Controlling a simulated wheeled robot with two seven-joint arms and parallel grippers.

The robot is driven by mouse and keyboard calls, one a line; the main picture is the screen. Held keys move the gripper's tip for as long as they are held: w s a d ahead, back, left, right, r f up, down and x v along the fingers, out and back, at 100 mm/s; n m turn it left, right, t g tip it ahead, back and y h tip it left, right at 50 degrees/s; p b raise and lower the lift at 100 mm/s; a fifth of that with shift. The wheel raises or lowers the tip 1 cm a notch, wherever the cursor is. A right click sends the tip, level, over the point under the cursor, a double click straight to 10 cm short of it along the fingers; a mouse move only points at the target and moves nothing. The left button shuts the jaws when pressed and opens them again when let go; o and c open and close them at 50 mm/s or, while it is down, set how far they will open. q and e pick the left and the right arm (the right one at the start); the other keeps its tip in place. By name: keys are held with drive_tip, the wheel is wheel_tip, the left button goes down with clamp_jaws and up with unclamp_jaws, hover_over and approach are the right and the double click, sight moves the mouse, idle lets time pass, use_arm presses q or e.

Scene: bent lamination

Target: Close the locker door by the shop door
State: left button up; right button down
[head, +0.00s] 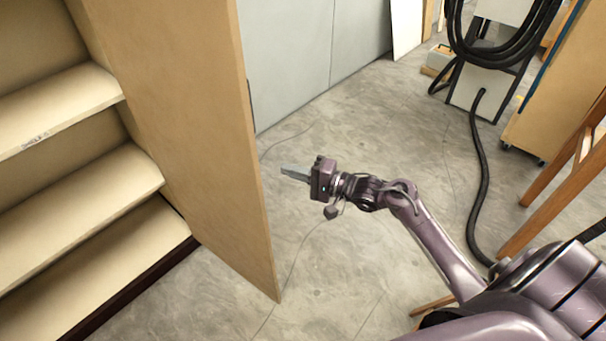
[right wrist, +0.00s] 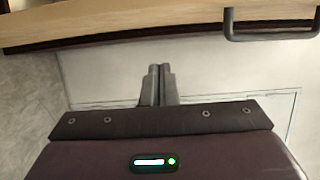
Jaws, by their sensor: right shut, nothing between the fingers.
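The locker door (head: 205,110) is a tall tan wooden panel in the head view. It stands open, swung out from the shelved locker (head: 60,95) on the left. A dark handle shows at the door's far edge. My right gripper (head: 283,170) is to the right of the door, apart from its free edge, with its fingers pointing left toward it. In the right wrist view the fingers (right wrist: 157,85) are together and empty. Above them runs a wooden edge with a dark bar handle (right wrist: 272,37). My left gripper is not in view.
Grey wall panels (head: 300,55) stand behind the door. A machine with a coiled black hose (head: 480,170) stands at the upper right, its hose lying on the floor. A wooden cabinet and wooden legs (head: 555,190) are at the right. The concrete floor between is mostly clear.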

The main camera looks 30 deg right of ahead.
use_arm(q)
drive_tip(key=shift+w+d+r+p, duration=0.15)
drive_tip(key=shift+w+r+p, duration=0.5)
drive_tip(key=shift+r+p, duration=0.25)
use_arm(e)
drive_tip(key=w+a, duration=0.1)
drive_tip(key=a, duration=0.5)
drive_tip(key=shift+w+a, duration=0.2)
drive_tip(key=shift+w, duration=0.2)
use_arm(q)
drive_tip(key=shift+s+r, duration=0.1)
use_arm(e)
drive_tip(key=shift+s, duration=0.1)
